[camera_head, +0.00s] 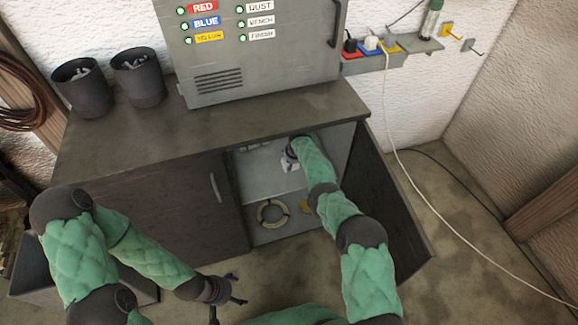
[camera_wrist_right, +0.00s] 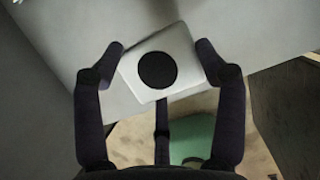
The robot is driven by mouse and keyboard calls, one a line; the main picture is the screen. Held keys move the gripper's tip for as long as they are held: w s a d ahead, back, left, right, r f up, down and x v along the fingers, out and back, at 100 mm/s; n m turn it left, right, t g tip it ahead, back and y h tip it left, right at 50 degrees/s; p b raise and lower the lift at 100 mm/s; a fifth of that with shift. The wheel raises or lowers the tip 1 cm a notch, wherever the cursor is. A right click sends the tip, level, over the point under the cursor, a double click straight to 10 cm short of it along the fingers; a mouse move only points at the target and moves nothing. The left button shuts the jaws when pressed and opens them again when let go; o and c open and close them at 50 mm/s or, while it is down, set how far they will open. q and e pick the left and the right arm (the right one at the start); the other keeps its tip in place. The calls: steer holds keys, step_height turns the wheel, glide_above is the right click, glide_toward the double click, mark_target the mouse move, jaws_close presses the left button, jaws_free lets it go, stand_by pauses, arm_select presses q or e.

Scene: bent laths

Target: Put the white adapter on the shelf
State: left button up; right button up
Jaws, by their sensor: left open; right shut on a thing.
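The white adapter (camera_wrist_right: 180,45), a pale block with a round black face, sits between the fingers of my right gripper (camera_wrist_right: 160,65) in the right wrist view. In the head view the adapter (camera_head: 288,166) shows as a small white patch under the right gripper (camera_head: 291,157), inside the open cabinet. A light grey shelf (camera_wrist_right: 130,22) lies behind the adapter in the wrist view, and it also shows in the head view (camera_head: 258,172). I cannot tell whether the adapter touches it. My left gripper (camera_head: 228,298) is open and empty, low in front of the cabinet.
The cabinet's dark door (camera_head: 385,205) stands open to the right of my right arm. A pale coil (camera_head: 260,214) lies in the lower compartment. Two dark bins (camera_head: 82,92) and a grey control box (camera_head: 255,60) stand on top. A white cable (camera_head: 420,180) runs down at right.

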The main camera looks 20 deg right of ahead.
steer(key=shift+w+f+b, duration=0.25)
steer(key=shift+w+b, duration=0.6)
steer(key=shift+b, duration=1.2)
steer(key=shift+w+r+b, duration=0.25)
steer(key=shift+b, duration=0.4)
steer(key=shift+w+b, duration=0.1)
steer(key=shift+b, duration=0.35)
steer(key=shift+w+a+f+b, duration=0.1)
steer(key=shift+w+f+b, duration=0.15)
steer(key=shift+b, duration=0.8)
step_height(320, 180, down, 3)
steer(key=b, duration=0.3)
steer(key=shift+f+b, duration=0.45)
steer(key=shift+f, duration=0.05)
steer(key=shift+f, duration=0.15)
